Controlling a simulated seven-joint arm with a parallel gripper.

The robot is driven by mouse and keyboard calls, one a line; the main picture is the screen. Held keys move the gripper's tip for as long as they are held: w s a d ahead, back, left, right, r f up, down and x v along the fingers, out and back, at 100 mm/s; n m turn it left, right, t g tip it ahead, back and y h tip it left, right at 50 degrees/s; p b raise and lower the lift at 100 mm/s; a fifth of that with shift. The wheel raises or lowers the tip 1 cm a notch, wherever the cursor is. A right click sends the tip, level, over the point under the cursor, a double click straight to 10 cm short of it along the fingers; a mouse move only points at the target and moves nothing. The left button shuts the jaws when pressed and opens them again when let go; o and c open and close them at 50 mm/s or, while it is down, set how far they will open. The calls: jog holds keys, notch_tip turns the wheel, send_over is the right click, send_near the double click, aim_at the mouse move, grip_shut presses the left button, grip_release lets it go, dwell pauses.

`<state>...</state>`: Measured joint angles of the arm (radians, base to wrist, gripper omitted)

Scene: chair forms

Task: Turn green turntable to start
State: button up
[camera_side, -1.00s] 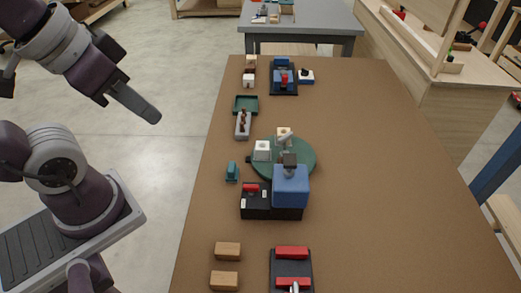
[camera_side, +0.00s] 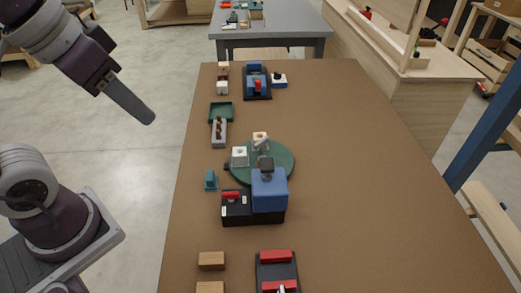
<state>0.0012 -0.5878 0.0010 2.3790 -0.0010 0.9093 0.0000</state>
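The green turntable (camera_side: 283,160) is a round disc lying flat near the middle of the brown table. My gripper (camera_side: 148,117) is at the left, over the floor beyond the table's left edge, well apart from the turntable. It shows as one dark finger shape. Whether it is open cannot be told, and I see nothing held.
A teal piece (camera_side: 210,181) and a black base with a red part (camera_side: 231,196) sit near the turntable. A green tray (camera_side: 221,112) lies farther back. Wooden blocks (camera_side: 211,261) and a red-jawed fixture (camera_side: 276,257) are in front. The table's right side is clear.

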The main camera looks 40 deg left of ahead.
jog(key=w+g, duration=0.2)
jog(key=w, duration=1)
jog(key=g, duration=0.3)
send_over(262, 140)
jog(key=f, duration=1.7)
jog(key=shift+s+f, duration=0.15)
jog(key=shift+s, duration=0.15)
jog(key=f, duration=0.8)
jog(key=shift+w+f, duration=0.2)
jog(key=shift+w, duration=0.05)
grip_shut()
